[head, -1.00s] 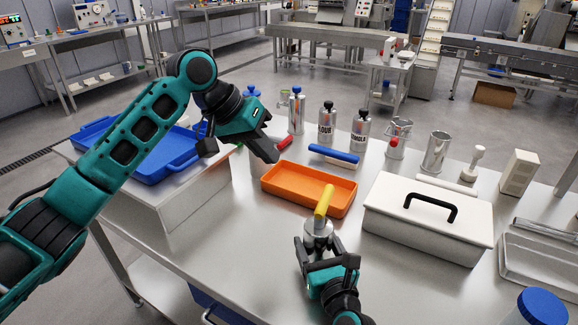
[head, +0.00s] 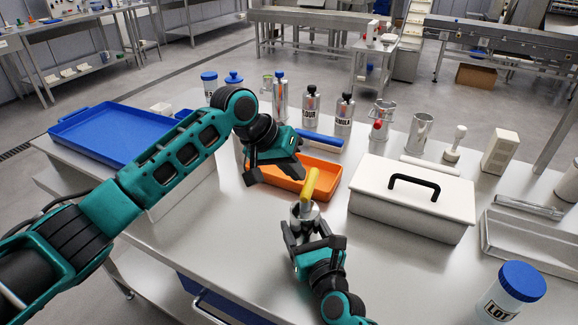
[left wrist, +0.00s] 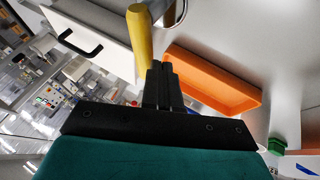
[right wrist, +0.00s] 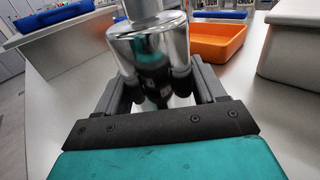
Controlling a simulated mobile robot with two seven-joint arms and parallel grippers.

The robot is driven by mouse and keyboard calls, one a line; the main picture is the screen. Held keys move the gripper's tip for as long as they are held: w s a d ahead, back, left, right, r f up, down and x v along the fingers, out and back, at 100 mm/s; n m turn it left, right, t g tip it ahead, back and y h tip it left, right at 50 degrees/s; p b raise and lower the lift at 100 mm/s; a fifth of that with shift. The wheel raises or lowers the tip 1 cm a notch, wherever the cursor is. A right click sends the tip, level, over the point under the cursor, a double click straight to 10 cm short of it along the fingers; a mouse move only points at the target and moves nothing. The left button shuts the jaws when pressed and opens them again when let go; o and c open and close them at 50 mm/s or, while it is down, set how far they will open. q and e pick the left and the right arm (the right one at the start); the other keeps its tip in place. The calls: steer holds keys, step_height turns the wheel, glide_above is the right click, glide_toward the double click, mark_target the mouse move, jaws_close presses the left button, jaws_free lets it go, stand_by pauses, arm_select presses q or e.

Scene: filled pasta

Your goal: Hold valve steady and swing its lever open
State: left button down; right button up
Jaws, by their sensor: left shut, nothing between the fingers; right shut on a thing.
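The valve (head: 305,212) is a shiny metal body with a yellow lever (head: 310,186) on top. It stands upright near the front of the steel table. My right gripper (head: 308,228) is shut on the valve body; the right wrist view shows the metal cylinder (right wrist: 150,45) between its fingers. My left gripper (head: 276,180) is shut and empty, just left of the yellow lever. In the left wrist view the closed fingertips (left wrist: 158,68) are close beside the yellow lever (left wrist: 139,40); I cannot tell whether they touch.
An orange tray (head: 325,172) lies behind the valve. A white box with a black handle (head: 425,218) stands to the right. A blue tray (head: 100,140) is at the left. Labelled bottles (head: 310,112) line the back. A blue-lidded jar (head: 512,295) is at front right.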

arm_select(q)
steer(key=shift+w+d, duration=0.25)
steer(key=shift+d, duration=0.55)
steer(key=shift+a, duration=0.15)
steer(key=a+r, duration=0.9)
steer(key=a, duration=0.1)
stand_by(0.4)
steer(key=shift+r, duration=0.1)
